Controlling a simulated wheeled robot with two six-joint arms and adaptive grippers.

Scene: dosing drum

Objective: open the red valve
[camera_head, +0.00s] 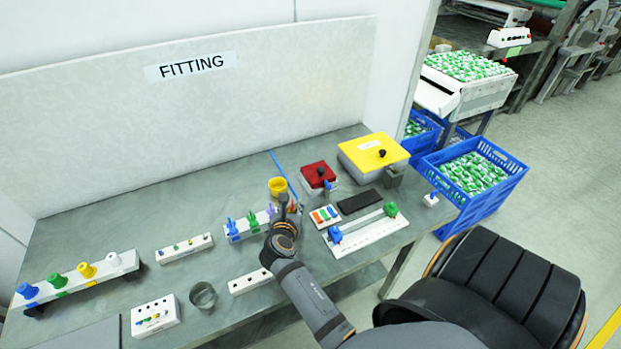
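No red valve can be clearly made out in the head view. A white rail (240,236) at the middle of the table carries small blue and purple valve-like parts, and its right end is hidden behind my arm. My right gripper (284,203) is over that right end, just in front of a yellow cup-like part (277,184). Its fingers are too small and dark to tell whether they are open or shut, or touch anything. A red-lidded box (317,172) with a dark knob stands behind and to the right of it. My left gripper is not in view.
A rail with blue, green, yellow and white knobs (80,279) stands at left. A grey ring-like cup (203,295) is near the front edge. A yellow-lidded box (372,153) and a white slide rail (366,235) stand at right. Bare tabletop (130,225) shows at back left.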

